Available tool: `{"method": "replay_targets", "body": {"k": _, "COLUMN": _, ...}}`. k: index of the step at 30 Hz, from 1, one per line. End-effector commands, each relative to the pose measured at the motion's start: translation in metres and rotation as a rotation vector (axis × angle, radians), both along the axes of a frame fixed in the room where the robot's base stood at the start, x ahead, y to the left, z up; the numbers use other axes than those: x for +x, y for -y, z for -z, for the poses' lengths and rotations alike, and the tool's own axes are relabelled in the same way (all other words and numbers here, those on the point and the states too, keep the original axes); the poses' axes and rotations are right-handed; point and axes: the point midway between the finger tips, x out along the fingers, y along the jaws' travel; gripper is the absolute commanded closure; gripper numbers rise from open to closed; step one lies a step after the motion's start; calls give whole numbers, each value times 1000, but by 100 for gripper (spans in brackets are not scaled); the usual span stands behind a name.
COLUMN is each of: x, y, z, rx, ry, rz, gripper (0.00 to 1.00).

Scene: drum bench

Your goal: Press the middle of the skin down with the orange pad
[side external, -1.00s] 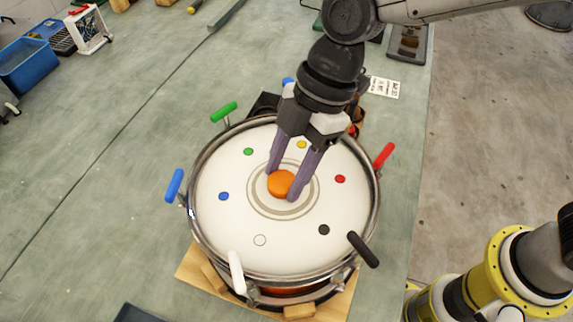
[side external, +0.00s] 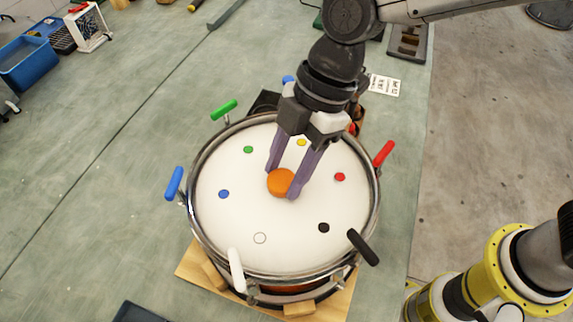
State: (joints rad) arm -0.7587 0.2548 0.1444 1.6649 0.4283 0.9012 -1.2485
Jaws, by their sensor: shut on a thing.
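The drum stands with its white skin (side external: 275,235) facing up. Coloured dots lie around the skin: green, yellow, red, black, white and blue. The orange pad (side external: 281,183) is a small disc over the middle of the skin. My gripper (side external: 283,180) points down and is shut on the orange pad, with one purple finger on each side. The skin around the pad looks smooth, with no rings. I cannot tell whether the pad touches the skin or sits just above it. The skin right under the pad is hidden.
Coloured handles stick out around the rim, including blue (side external: 174,184), green (side external: 224,110), red (side external: 384,153), black (side external: 363,247) and white (side external: 236,270). The drum rests on a wooden base (side external: 340,302). A blue bin (side external: 28,65) stands far left. The bench left of the drum is clear.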

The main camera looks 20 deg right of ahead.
Motion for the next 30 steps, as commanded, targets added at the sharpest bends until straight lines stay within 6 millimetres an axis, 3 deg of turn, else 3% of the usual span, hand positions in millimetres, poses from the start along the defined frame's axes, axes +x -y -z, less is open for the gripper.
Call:
{"method": "replay_targets", "body": {"k": 2, "x": -1, "y": 1, "z": 4, "rx": -12, "ry": -8, "rz": -1, "gripper": 100}}
{"method": "replay_targets", "body": {"k": 21, "x": 0, "y": 1, "z": -55, "rx": -4, "ry": -2, "rz": -1, "gripper": 100}}
{"method": "replay_targets", "body": {"k": 30, "x": 0, "y": 1, "z": -58, "rx": -5, "ry": -2, "rz": 0, "gripper": 100}}
